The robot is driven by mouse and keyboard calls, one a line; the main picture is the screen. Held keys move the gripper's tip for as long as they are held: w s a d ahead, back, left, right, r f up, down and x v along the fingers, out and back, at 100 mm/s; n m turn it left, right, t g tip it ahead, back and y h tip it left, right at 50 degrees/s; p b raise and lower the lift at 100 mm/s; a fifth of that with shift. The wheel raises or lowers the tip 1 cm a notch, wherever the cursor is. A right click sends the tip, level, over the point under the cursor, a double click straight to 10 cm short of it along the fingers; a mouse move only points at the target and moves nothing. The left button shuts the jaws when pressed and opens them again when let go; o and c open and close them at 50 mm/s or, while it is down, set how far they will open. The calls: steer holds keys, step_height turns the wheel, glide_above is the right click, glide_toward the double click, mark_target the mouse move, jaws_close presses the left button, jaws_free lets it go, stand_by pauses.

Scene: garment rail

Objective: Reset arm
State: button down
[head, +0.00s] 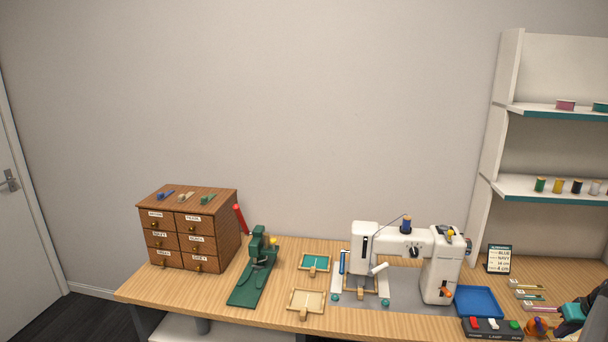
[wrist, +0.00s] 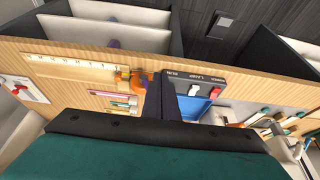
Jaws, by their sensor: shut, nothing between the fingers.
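My gripper (wrist: 160,88) shows in the wrist view as dark fingers close together in the middle. It is shut and holds nothing. It points over the bench edge, beside the switch box (wrist: 195,82) and an orange item (wrist: 138,84). Its teal and black body fills the bottom of that view. In the head view a teal and dark part of my arm shows at the lower right edge, cut off by the frame, and the fingertips cannot be made out there.
The wooden bench (head: 210,306) carries a drawer cabinet (head: 188,230), a green press (head: 255,270), small trays, a white sewing machine (head: 440,270) and a blue tray (head: 478,301). A shelf (head: 555,187) with spools stands at the right. Space above the bench's left half is clear.

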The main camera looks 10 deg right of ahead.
steer(key=w+a+f+n+g+y+b, duration=0.1)
steer(key=w+a+f, duration=0.3)
steer(key=a+f, duration=0.85)
steer(key=w+a+f+g+y+b, duration=0.15)
steer(key=w+a+f, duration=0.25)
steer(key=a+f, duration=0.85)
steer(key=s+a+f+g, duration=0.1)
steer(key=s+a+f, duration=0.15)
steer(key=a, duration=0.55)
steer(key=s+a+f+g, duration=0.1)
steer(key=a+f, duration=0.2)
steer(key=a, duration=0.4)
steer(key=s+a+f+g, duration=0.1)
steer(key=a+f, duration=0.1)
steer(key=a, duration=0.6)
steer(key=s+a+f+n+g+b, duration=0.1)
steer(key=s+a+f, duration=0.2)
steer(key=s+a, duration=0.4)
steer(key=s+a+f+n+g+b, duration=0.1)
steer(key=s+a+f+g, duration=0.1)
steer(key=s+a+f, duration=0.2)
steer(key=s+a+f+g+h+b, duration=0.1)
steer(key=s+a+f, duration=0.2)
steer(key=s+a, duration=0.6)
steer(key=s, duration=0.3)
steer(key=shift+a+f+n+g, duration=0.25)
steer(key=shift+a+n+g, duration=0.1)
steer(key=shift+a+n, duration=0.05)
steer(key=c, duration=2.5)
jaws_free()
